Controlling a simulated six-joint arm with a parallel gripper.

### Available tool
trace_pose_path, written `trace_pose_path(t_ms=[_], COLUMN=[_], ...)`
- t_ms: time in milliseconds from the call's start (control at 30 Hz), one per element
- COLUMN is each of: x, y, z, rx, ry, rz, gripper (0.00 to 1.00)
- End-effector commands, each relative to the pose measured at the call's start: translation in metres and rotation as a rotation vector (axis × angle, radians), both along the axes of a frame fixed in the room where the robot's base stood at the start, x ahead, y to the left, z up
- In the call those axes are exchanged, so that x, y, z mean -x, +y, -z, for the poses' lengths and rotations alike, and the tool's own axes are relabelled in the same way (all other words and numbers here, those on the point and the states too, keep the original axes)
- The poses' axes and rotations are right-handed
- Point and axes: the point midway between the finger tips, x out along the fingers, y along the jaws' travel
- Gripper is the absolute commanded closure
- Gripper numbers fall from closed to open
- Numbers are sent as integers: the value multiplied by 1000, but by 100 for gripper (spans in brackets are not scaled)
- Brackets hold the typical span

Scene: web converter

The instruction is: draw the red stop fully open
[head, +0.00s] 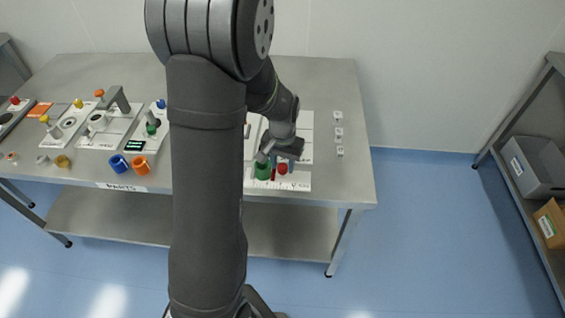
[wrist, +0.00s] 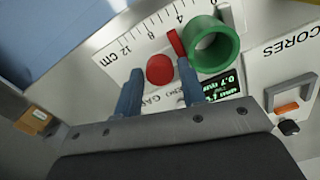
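A thin red block (wrist: 176,43), which looks like the red stop, stands on a white plate with a cm scale (wrist: 134,46). It is next to a green ring (wrist: 213,43), seemingly touching it. A round red knob (wrist: 160,69) sits beside the block; whether the two are joined cannot be told. My gripper (wrist: 158,72) is open, with its two blue fingers apart on either side of the knob. Contact with it cannot be told. In the head view my gripper (head: 281,159) is low over the plate, near the green ring (head: 263,171) and red knob (head: 283,168).
A lit green display (wrist: 222,84) is below the ring in the wrist view. A plate with an orange switch (wrist: 287,108) and black knob lies right. In the head view, blue (head: 118,164) and orange rings stand left, and small white blocks (head: 338,134) right.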

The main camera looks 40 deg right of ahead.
Motion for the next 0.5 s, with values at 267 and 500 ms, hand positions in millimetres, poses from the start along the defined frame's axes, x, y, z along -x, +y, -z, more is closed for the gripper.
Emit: trace_pose_path(t_ms=[267, 500], x=[0, 3], y=[0, -4], z=[0, 0], rx=[0, 0], ry=[0, 0], rz=[0, 1], gripper=[92, 100])
